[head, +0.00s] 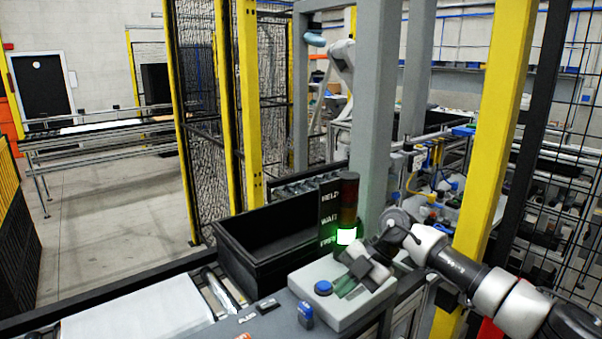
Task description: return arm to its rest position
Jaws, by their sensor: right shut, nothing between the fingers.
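My right arm comes in from the lower right. My right gripper (352,284) is over the light grey control box (312,276), close to its top; I cannot tell whether it touches. It is shut and holds nothing. A blue round button (323,287) sits on the box, just left of the gripper. My left gripper is not in view.
A signal tower (348,205) lit green at its base stands behind the box, next to an open black bin (270,245). A grey post (375,120) and a yellow post (490,150) rise near my arm. A white panel (135,312) lies at lower left.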

